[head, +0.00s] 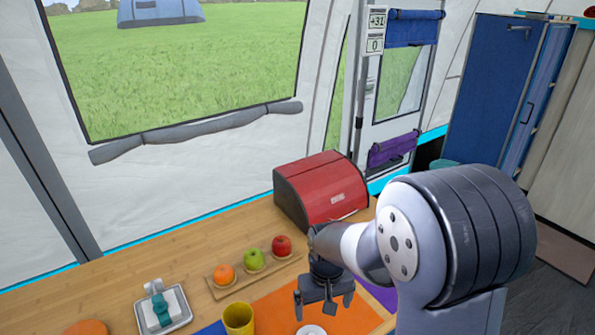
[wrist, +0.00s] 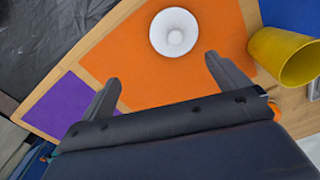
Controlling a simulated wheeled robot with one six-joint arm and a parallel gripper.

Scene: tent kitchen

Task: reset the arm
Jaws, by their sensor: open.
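My gripper (head: 325,304) hangs from my arm above the wooden counter, over the orange mat. In the wrist view my gripper (wrist: 160,88) shows its two fingers spread apart with nothing between them. A round white object (wrist: 174,32) lies on the orange mat (wrist: 115,45) beyond the fingertips. It shows partly at the bottom edge of the head view (head: 311,330).
A yellow cup (head: 238,318) stands left of my gripper. Behind it, an orange, a green apple and a red apple (head: 282,245) sit on a wooden tray (head: 222,292). A red bread box (head: 322,190) stands at the back. A metal dish (head: 178,322) is at left.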

